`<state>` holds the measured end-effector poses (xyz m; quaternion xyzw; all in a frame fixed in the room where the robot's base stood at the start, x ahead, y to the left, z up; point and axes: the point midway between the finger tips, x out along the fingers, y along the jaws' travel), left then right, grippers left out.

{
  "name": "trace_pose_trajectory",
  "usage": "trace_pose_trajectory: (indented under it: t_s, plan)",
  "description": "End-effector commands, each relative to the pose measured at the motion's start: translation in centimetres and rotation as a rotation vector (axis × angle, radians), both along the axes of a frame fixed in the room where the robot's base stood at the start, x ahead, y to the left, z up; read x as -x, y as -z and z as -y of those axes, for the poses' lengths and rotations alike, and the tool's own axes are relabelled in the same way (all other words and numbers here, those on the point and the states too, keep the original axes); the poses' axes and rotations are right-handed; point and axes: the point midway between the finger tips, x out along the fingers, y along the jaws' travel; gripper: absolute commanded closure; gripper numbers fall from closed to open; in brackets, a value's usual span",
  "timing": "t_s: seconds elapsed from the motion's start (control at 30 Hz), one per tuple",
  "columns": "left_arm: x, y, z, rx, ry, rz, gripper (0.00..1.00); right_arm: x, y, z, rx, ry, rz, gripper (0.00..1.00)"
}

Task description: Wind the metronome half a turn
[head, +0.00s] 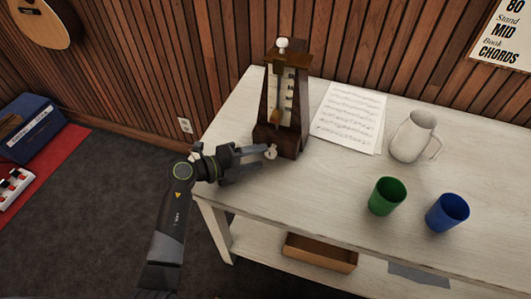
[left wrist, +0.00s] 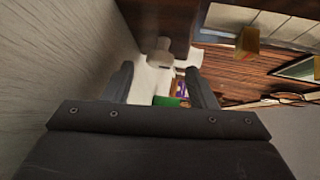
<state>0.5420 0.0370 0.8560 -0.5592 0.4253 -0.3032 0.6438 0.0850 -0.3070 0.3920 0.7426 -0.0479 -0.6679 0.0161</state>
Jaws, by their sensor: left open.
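The metronome (head: 264,133) is a dark wooden tapered case with a pale scale plate, a brass pendulum weight and a white knob on top. It stands upright at the table's left end. A small pale winding key (head: 271,153) sticks out low on its side. My left gripper (head: 266,158) is open at the key, its fingers pointing right. In the left wrist view a pale knob, apparently the key (left wrist: 161,58), shows beyond and between the open fingertips (left wrist: 162,82). I cannot tell whether either finger touches it. My right gripper is not in view.
The white table (head: 310,185) also holds sheet music (head: 350,115), a white pitcher (head: 411,138), a green cup (head: 387,196) and a blue cup (head: 447,213). A wooden tray (head: 320,254) lies on the lower shelf. The tabletop right of my gripper is clear.

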Motion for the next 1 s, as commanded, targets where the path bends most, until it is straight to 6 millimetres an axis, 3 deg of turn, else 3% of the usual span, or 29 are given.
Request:
trace_pose_trajectory:
  t_s: [0.2, 0.6, 0.9, 1.0]
  plan:
    - [-1.3, 0.5, 2.4, 0.001, 0.000, 0.000, 0.49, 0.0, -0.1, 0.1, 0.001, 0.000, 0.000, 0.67]
    - [-1.5, 0.7, 2.9, 0.000, -0.001, 0.002, 0.50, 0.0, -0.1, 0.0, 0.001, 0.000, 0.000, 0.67]
    - [-1.5, 0.7, 2.8, 0.000, -0.001, 0.000, 0.89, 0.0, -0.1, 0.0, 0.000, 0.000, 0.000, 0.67]
    - [-1.5, 0.7, 2.8, -0.001, -0.001, 0.001, 0.93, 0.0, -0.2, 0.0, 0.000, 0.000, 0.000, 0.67]
